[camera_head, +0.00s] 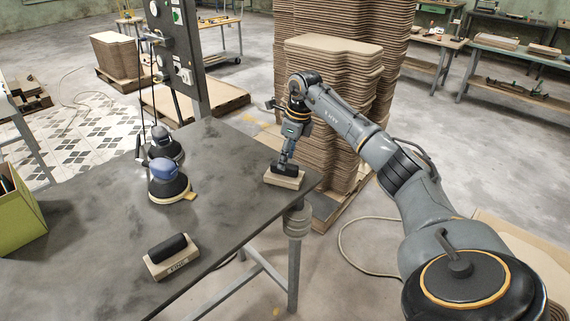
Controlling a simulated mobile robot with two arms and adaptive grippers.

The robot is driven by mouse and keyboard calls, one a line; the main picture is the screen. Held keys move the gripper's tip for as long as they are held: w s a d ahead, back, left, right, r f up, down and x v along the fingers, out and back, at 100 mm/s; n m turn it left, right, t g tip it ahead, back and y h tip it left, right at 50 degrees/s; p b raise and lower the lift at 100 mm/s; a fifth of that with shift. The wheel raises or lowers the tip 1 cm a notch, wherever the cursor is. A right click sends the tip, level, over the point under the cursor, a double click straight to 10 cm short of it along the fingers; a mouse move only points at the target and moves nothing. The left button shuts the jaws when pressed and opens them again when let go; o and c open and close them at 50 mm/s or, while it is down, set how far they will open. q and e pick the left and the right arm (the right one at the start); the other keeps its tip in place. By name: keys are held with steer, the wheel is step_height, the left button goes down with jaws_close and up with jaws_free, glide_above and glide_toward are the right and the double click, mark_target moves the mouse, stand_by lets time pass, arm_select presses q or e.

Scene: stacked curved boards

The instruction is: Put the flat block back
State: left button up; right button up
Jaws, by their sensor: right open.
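A flat beige block (284,180) with a dark handle on top lies at the right end of the grey table. My right gripper (286,164) points down right at its handle. The jaws are open; they overlap the handle in the picture, and I cannot tell whether they touch it. A second, similar flat block (168,267) with a black handle and printing on its side lies near the table's front edge. My left gripper is not in view.
A green box (18,222) is at the left edge. Stacked curved boards (335,95) rise behind the right arm. The tabletop between the blocks is clear.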

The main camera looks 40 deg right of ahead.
steer(key=v, duration=0.9)
steer(key=shift+b, duration=0.3)
